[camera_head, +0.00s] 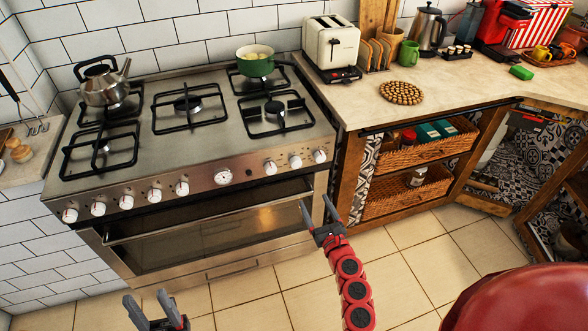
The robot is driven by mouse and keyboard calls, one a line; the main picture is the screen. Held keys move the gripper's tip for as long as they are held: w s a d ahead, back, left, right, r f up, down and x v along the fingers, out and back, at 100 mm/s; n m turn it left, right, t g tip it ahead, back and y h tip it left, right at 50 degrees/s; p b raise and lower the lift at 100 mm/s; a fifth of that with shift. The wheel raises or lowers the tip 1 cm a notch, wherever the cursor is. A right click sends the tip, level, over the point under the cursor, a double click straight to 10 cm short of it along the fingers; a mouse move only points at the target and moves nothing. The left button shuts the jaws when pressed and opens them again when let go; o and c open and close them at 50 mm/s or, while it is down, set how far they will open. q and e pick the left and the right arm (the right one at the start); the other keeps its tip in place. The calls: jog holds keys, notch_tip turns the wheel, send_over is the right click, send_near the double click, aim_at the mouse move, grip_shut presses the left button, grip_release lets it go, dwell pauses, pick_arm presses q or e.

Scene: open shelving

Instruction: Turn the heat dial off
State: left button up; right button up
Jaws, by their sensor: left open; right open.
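A steel stove (150,145) with several white dials along its front panel fills the left half. One group of dials, with a left-end dial (70,215) and a dial nearer the middle (182,188), sits left of a round gauge (223,176). Three more dials are at the right: one (270,168), a second (295,161) and a third (319,156). I cannot tell which dial is on. My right gripper (317,203) is open and empty, below the right-hand dials in the picture, apart from them. My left gripper (148,298) is open and empty at the bottom left, over the floor.
The oven door handle (200,213) runs below the dials. A kettle (103,88) and a green pan with food (255,66) stand on the back burners. A toaster (331,45) stands on the right counter (370,110). The floor before the oven is clear.

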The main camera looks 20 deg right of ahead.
aim_at(297, 165)
jog(key=w+b, duration=0.1)
jog(key=w, duration=0.6)
jog(key=w+b, duration=0.2)
jog(key=w, duration=0.5)
jog(key=shift+w+a+f, duration=0.15)
jog(key=shift+a, duration=0.05)
jog(key=shift+w, duration=0.75)
grip_shut()
